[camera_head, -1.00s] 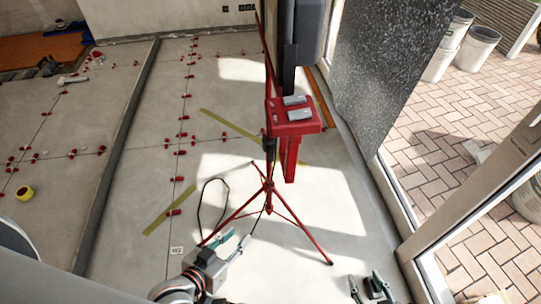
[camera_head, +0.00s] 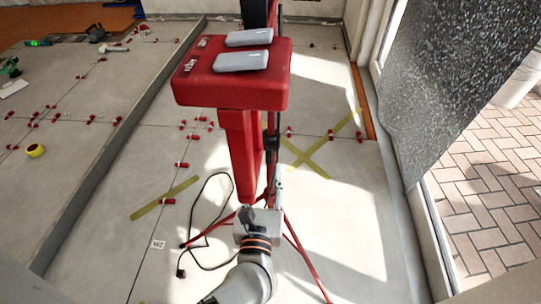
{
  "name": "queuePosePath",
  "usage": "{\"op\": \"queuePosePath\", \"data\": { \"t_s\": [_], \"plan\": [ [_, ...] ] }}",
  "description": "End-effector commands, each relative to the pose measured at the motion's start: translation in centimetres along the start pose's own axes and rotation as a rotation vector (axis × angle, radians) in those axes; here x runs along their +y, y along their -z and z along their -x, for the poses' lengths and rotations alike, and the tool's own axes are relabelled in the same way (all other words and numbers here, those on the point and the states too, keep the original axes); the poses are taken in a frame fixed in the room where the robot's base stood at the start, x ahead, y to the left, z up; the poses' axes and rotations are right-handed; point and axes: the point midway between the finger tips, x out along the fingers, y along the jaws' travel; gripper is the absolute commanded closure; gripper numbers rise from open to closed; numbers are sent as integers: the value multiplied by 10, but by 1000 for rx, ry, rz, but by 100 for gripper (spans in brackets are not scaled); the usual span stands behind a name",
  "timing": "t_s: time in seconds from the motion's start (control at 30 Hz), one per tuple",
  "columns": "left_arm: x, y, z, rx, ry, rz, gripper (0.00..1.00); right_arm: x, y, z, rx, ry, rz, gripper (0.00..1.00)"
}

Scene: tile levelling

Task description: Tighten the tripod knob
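The red tripod (camera_head: 304,259) stands on the tiled floor in the middle of the view, its thin legs spread. A large red box (camera_head: 225,88) with grey blocks on top is in front of its upper part and hides much of it. A small dark fitting (camera_head: 271,140) shows on the column just right of the box's lower part; I cannot tell whether it is the knob. My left gripper (camera_head: 277,192) reaches up from the bottom, close to the tripod column in the picture. Its fingers are small and partly hidden, so their opening is unclear. My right gripper is out of view.
A black cable (camera_head: 210,205) lies looped on the floor left of the tripod. Yellow tape strips (camera_head: 165,198) and red levelling clips (camera_head: 182,165) mark the tiles. A yellow roll (camera_head: 35,151) lies at left. A speckled panel (camera_head: 445,80) stands at right.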

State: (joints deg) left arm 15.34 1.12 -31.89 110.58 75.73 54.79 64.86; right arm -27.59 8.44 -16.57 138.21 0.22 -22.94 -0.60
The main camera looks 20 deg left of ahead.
Motion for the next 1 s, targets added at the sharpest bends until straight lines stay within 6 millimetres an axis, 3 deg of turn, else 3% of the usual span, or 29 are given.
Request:
{"op": "queuePosePath", "data": {
  "t_s": [0.33,0.73,0.77,0.87,1.0],
  "plan": [
    [0,-1,-50,-3,1,-6,71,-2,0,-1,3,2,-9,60],
    [0,-1,-59,-2,1,-7,71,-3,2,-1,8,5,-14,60],
    [0,-1,-59,-2,1,-7,73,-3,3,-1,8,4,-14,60],
    [0,-1,-59,-2,1,-7,99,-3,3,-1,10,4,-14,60],
    [0,-1,-59,-2,1,-7,100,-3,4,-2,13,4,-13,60]
  ]
}}
